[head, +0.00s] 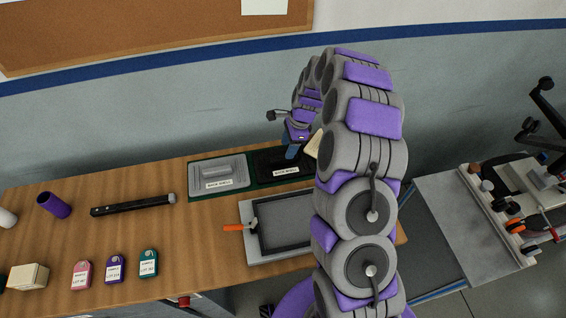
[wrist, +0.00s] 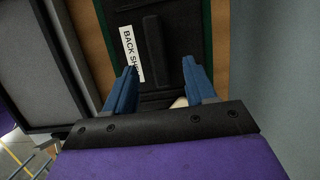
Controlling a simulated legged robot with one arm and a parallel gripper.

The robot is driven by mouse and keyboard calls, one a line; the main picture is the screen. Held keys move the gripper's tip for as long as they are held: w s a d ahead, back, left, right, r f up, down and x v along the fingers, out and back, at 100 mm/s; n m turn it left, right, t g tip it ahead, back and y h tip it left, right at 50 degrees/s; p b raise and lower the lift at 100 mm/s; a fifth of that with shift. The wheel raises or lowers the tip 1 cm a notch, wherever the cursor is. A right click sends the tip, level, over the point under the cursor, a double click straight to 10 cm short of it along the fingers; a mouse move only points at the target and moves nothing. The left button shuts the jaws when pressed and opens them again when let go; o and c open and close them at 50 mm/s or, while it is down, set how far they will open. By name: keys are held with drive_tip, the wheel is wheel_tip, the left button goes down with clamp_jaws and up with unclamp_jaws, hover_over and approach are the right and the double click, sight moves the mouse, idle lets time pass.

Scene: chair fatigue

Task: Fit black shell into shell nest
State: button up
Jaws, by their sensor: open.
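The black shell (head: 268,163) lies at the right end of a green-edged tray on the table, with a white label reading "BACK SHELL". It fills the middle of the wrist view (wrist: 185,25), with a raised bar along its centre. My gripper (head: 292,152) is over it. In the wrist view my gripper's two blue fingers (wrist: 159,65) are spread apart on either side of the bar, with nothing held; contact cannot be told. A grey frame with a dark recess, probably the shell nest (head: 252,258), sits in front of the tray, with an orange-handled lever at its left.
A grey shell (head: 217,173) lies on the tray's left end. A black bar (head: 133,205), a purple cup (head: 54,205) and several coloured tags are further left. A pale object (head: 313,145) shows beside my gripper. My arm hides the table's right part.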

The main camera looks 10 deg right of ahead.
sight(284, 155)
drive_tip(key=x, duration=0.4)
drive_tip(key=shift+s+a+f+b, duration=0.1)
drive_tip(key=shift+a+f+b, duration=0.1)
drive_tip(key=shift+f+b, duration=0.2)
clamp_jaws()
